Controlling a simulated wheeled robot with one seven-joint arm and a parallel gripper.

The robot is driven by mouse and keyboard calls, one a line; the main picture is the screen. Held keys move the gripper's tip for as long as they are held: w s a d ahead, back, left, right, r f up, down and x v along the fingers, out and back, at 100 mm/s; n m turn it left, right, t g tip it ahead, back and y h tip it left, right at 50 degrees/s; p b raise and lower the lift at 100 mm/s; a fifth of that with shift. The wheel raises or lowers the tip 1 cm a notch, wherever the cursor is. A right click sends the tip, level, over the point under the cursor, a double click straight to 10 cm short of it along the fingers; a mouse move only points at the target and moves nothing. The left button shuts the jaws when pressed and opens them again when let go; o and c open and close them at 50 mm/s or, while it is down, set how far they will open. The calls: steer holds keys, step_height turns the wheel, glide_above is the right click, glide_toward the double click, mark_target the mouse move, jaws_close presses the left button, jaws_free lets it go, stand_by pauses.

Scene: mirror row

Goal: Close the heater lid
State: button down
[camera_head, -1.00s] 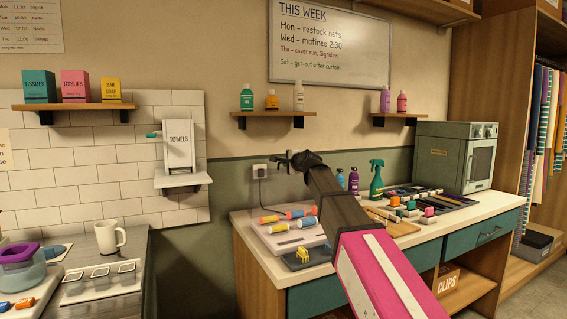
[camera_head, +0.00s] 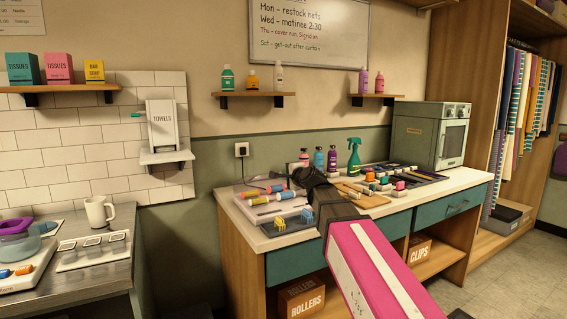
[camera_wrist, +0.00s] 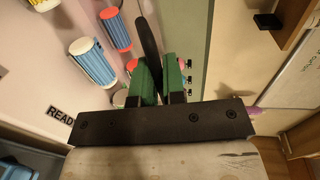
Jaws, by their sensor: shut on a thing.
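The heater (camera_head: 270,211) is a pale, low box on the left end of the counter. Several coloured rollers lie in it, and a blue striped roller (camera_wrist: 88,55) also shows in the wrist view. My gripper (camera_wrist: 159,72) has green fingers, shut on a dark curved bar (camera_wrist: 148,30) that looks like the handle of the heater lid. In the head view my dark wrist is low at the heater's right end and hides the fingers. The lid panel itself is hard to make out, so its angle cannot be told.
Bottles (camera_head: 318,161) and a green spray bottle (camera_head: 354,157) stand behind my wrist. A wooden board (camera_head: 362,198) and a dark tray with small items lie to the right. Yellow clips (camera_head: 307,215) sit in front of the heater. A grey oven-like box (camera_head: 430,137) stands at the far right.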

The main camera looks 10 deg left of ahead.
steer(key=f, duration=0.1)
steer(key=s+f, duration=0.1)
steer(key=d+f, duration=0.1)
steer(key=f, duration=0.1)
steer(key=shift+s, duration=0.35)
steer(key=shift+s+d+f, duration=0.15)
steer(key=shift+f, duration=0.4)
steer(key=shift+s+d+f, duration=0.1)
steer(key=shift+f, duration=0.45)
steer(key=c, duration=1.5)
jaws_free()
steer(key=shift+c, duration=0.2)
